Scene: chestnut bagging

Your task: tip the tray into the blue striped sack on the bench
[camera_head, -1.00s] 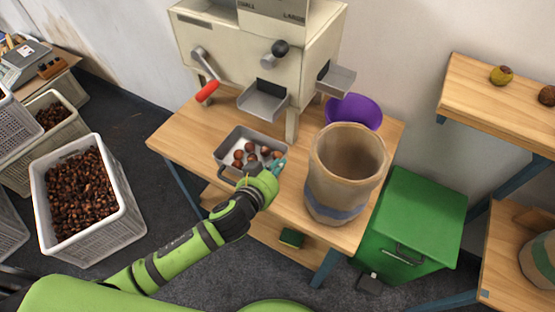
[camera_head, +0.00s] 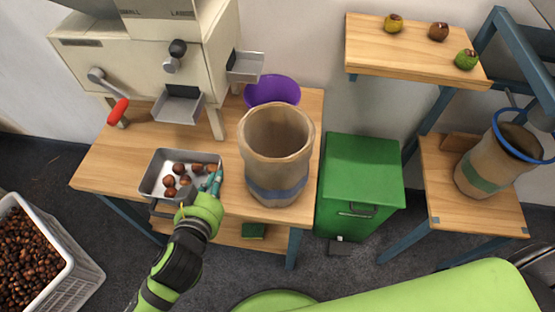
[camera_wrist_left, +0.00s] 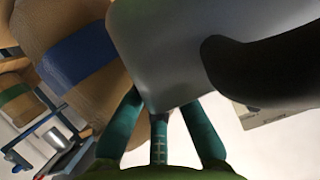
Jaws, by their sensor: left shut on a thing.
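The grey metal tray (camera_head: 152,176) holds several brown chestnuts and is near the front of the bench, left of the sack. My left gripper (camera_head: 213,184) is shut on the tray's right front side. I cannot tell whether the tray touches the bench. In the left wrist view the tray's grey underside or wall (camera_wrist_left: 165,45) fills the top, above the teal fingers (camera_wrist_left: 160,130). The blue striped sack (camera_head: 277,150) stands upright and open on the bench, right of the tray; it also shows in the wrist view (camera_wrist_left: 50,20). My right gripper is out of view.
A cream machine (camera_head: 150,60) with metal chutes stands behind the tray. A purple bowl (camera_head: 272,90) is behind the sack. A green bin (camera_head: 360,180) stands right of the bench. A green-striped sack (camera_head: 490,165) stands on the right shelf. A chestnut crate (camera_head: 75,265) is at lower left.

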